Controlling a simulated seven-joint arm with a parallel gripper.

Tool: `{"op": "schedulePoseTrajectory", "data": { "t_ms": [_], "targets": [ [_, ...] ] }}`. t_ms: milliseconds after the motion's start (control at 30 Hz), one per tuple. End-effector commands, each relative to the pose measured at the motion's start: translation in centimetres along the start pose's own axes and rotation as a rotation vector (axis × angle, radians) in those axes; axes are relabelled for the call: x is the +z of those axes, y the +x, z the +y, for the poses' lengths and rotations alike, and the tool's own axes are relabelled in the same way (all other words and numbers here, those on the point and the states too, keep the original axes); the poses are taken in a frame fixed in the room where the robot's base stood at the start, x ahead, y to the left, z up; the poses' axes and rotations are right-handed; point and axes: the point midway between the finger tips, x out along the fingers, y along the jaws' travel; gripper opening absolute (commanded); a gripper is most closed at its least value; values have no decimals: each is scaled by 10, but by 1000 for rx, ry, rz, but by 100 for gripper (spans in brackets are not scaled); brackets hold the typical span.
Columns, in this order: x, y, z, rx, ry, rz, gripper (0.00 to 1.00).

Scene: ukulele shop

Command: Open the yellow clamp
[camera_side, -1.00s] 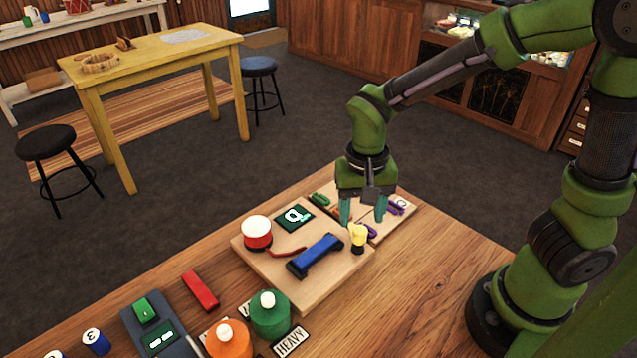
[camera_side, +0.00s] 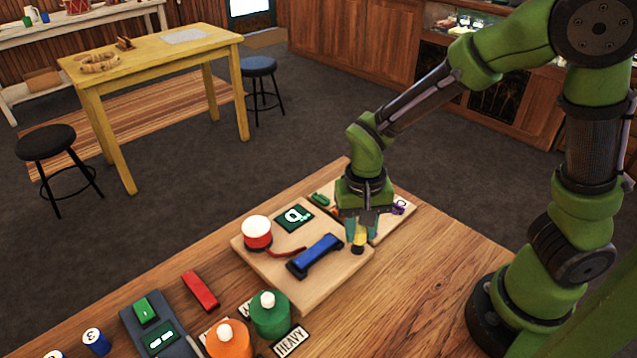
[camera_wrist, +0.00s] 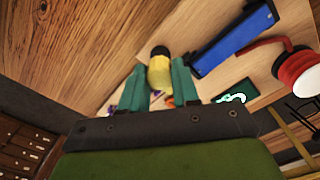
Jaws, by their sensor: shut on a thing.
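The yellow clamp (camera_side: 359,239) stands at the right end of the blue bar on the light wooden board (camera_side: 315,291). It is a yellow knob on a black base. My gripper (camera_side: 361,230) points down over it, with its teal fingers on either side, shut on the yellow part. In the wrist view the yellow clamp (camera_wrist: 159,76) lies between the two teal fingers, its black end pointing away from my gripper (camera_wrist: 162,82). The fingers hide part of its sides.
The blue bar (camera_side: 316,256), the red-and-white round piece (camera_side: 257,233) and a dark green display (camera_side: 294,216) are on the board. Green (camera_side: 270,314) and orange (camera_side: 229,340) weights stand in front. The table (camera_side: 432,262) is bare to the right.

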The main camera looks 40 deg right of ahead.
Motion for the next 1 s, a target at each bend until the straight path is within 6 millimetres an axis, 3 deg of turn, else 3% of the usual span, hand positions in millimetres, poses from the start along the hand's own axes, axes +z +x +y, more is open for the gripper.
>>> {"op": "schedulePoseTrajectory", "data": {
  "t_ms": [167, 433, 767, 800, 933, 1000],
  "targets": [
    [0, 0, 0, 0, 34, 0, 0],
    [0, -1, 0, -1, 234, -3, 0],
    [0, -1, 0, -1, 259, -3, 0],
    [0, -1, 0, -1, 259, -3, 35],
    [0, -1, 0, -1, 258, -3, 55],
    [0, -1, 0, -1, 257, -3, 56]
  ]
}}
